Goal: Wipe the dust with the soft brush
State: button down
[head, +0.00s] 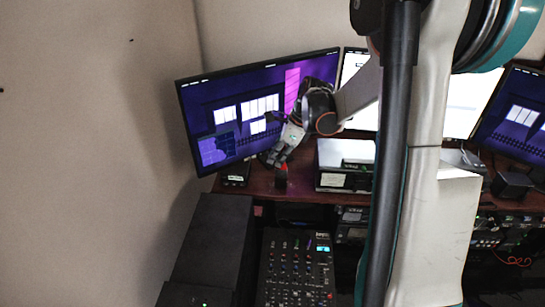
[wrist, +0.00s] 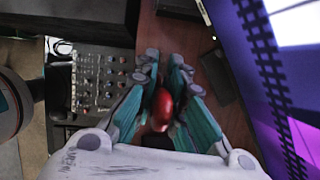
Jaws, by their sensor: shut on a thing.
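My gripper (head: 277,157) is above the front of the brown desk, before the left monitor. In the wrist view its teal-sided fingers (wrist: 165,68) close around a glossy red knob-like part (wrist: 162,106). In the head view a small dark object with a red top (head: 281,174) is at the fingertips, over the desk edge. It looks like the soft brush; its bristles cannot be made out. Whether it touches the desk is unclear. No dust can be made out in either view.
The left monitor (head: 232,105) stands close behind my gripper. A silver-black device (head: 345,165) is to the right on the desk. A mixer with several knobs (head: 297,268) is below in front, beside a black cabinet (head: 212,240). A small black box (head: 235,174) is to the left.

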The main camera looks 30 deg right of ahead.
jog(key=shift+s+d+b, duration=0.55)
jog(key=shift+s+d, duration=1.2)
jog(key=shift+d, duration=0.8)
jog(key=shift+w+a+b, duration=1)
jog(key=shift+w+a, duration=2.65)
jog(key=shift+a, duration=0.75)
jog(key=s+d+b, duration=0.1)
jog(key=s+d, duration=0.4)
jog(key=d, duration=0.5)
jog(key=shift+s+b, duration=0.3)
notch_tip(320, 180, up, 6)
jog(key=p, duration=0.3)
notch_tip(320, 180, up, 3)
jog(key=shift+p, duration=1.1)
